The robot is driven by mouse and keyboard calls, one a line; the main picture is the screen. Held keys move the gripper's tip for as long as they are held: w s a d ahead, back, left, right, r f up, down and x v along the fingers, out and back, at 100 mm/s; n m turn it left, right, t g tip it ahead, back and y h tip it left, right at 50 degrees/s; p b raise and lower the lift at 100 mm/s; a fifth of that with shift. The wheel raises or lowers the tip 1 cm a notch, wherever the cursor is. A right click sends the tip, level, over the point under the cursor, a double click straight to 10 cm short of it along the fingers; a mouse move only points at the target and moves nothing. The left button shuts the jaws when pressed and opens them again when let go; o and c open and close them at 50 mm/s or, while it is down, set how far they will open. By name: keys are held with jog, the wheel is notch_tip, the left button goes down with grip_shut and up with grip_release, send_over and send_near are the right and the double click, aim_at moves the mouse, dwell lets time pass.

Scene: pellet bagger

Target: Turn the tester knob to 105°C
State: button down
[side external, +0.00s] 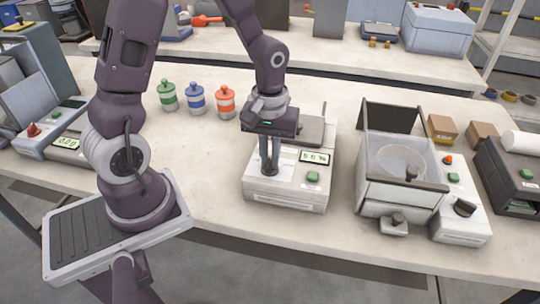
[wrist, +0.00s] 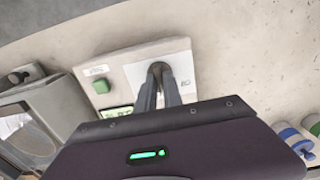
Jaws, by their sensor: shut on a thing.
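The tester (side external: 290,195) is a pale box on the bench with a small display (side external: 314,157) and a green button (side external: 312,177). The digits on the display are too small to read surely. My gripper (side external: 269,172) points down at the left part of the tester's front panel and is shut on the dark round tester knob (side external: 269,171). In the wrist view my gripper's fingertips (wrist: 158,70) meet at the knob (wrist: 157,67), which they partly hide. The green button (wrist: 101,86) shows beside it. The knob's pointer and scale cannot be made out.
A machine with a clear-lidded chamber (side external: 400,160) and its own dark knob (side external: 464,208) stands right of the tester. Green (side external: 167,97), blue (side external: 196,99) and orange (side external: 225,101) lidded jars stand behind left. A grey device with a display (side external: 66,143) is at far left.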

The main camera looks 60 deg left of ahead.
jog(key=m, duration=1.1)
jog(key=shift+d+m, duration=0.1)
jog(key=shift+m, duration=0.3)
dwell(0.5)
jog(key=c, duration=1.5)
grip_release()
jog(key=shift+r, duration=0.15)
